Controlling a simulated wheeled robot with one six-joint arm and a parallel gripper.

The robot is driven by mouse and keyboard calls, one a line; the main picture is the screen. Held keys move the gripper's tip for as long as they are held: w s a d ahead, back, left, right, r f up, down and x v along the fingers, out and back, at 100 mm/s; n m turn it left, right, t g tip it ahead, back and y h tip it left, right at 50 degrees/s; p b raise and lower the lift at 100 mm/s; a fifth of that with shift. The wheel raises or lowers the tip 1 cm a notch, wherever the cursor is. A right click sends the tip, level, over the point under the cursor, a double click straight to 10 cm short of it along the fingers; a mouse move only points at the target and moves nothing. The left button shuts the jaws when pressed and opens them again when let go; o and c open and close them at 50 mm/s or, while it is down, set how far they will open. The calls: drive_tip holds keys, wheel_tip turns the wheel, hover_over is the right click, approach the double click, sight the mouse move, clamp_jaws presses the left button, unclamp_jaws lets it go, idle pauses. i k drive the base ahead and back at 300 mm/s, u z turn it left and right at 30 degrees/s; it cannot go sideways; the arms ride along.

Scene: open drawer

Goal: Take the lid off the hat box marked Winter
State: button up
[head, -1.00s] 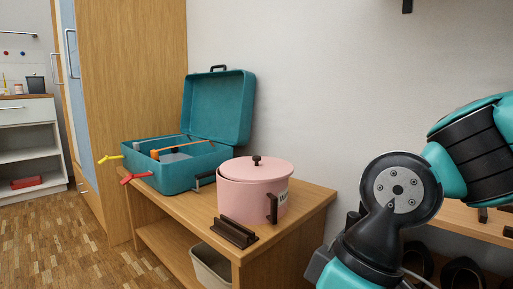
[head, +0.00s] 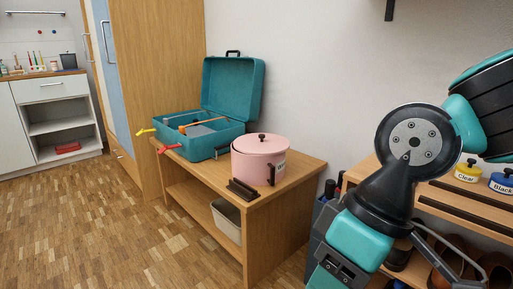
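A pink round hat box (head: 250,167) stands upright on a low wooden bench, toward its right end. Its pink lid (head: 248,144) sits on top, with a dark knob (head: 262,137) at the middle. A white label (head: 281,166) shows edge-on at the right side of the box; its word cannot be read now. A dark handle sits beside the label. My arm fills the right side of the head view, apart from the box. My gripper's fingers are not in view.
An open teal case (head: 205,141) holding tools stands left of the box. A dark brown holder (head: 243,189) lies at the bench's (head: 287,198) front edge. A shelf at right bears yellow (head: 467,173) and blue (head: 501,183) tins. The floor in front is clear.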

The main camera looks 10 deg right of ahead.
sight(261, 143)
drive_tip(key=u, duration=0.75)
drive_tip(key=i, duration=2)
drive_tip(key=z, duration=0.8)
